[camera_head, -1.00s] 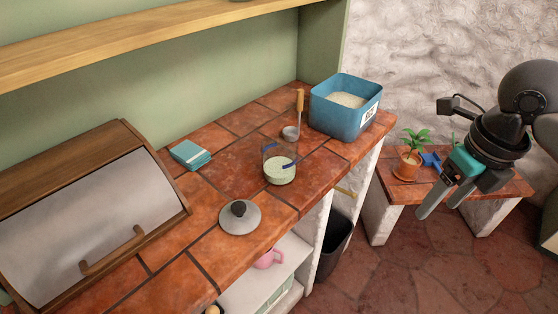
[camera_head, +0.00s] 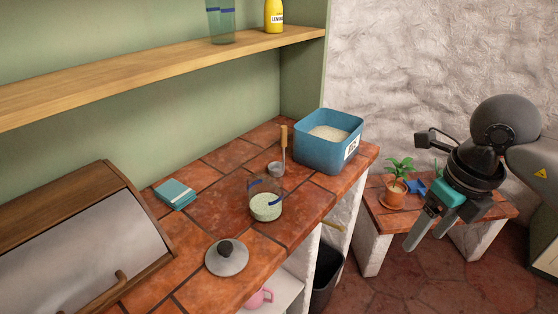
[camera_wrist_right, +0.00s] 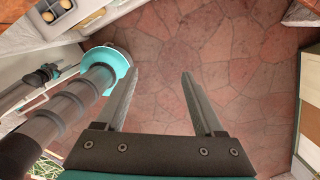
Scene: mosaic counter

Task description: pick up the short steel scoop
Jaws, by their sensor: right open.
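A steel scoop with a round bowl (camera_head: 275,168) and an upright wooden handle (camera_head: 284,136) stands on the tiled counter, close to the left side of a blue tub (camera_head: 318,152) of pale grains. A glass jar (camera_head: 265,207) with pale green contents stands just in front of it. My right gripper (camera_head: 426,236) is open and empty, well to the right of the scoop, beyond the counter's edge. In the right wrist view its two fingers (camera_wrist_right: 158,73) are apart over the floor, and the scoop does not show.
A grey lid with a dark knob (camera_head: 227,257), teal cloths (camera_head: 175,194) and a wooden bread box (camera_head: 85,235) occupy the counter. A shelf (camera_head: 165,72) runs above. A potted plant (camera_head: 397,184) stands on a low table near my right gripper.

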